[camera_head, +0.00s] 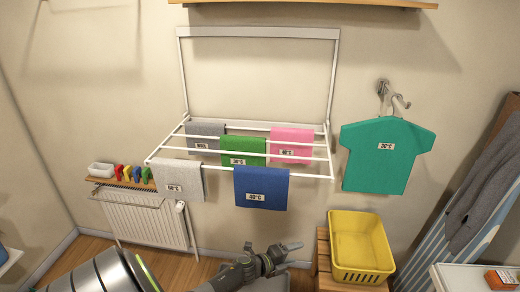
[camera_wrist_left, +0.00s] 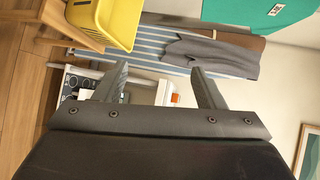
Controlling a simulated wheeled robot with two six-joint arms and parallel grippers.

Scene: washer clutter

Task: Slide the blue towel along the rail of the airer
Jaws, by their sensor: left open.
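The blue towel (camera_head: 261,188) hangs over the front rail of the white wall airer (camera_head: 318,176), right of the middle, with a white label on it. A light grey towel (camera_head: 180,180) hangs on the same rail to the left. My left gripper (camera_head: 294,248) is below the blue towel, apart from it, and points right. The left wrist view shows its two fingers (camera_wrist_left: 160,88) spread with nothing between them. The blue towel is not in the left wrist view. My right gripper is in neither view.
Green (camera_head: 243,149), pink (camera_head: 291,141) and dark grey (camera_head: 205,129) towels hang on the rear rails. A green shirt (camera_head: 388,155) hangs at the right. A yellow basket (camera_head: 360,245) stands on a wooden stool below. The front rail between the two front towels is bare.

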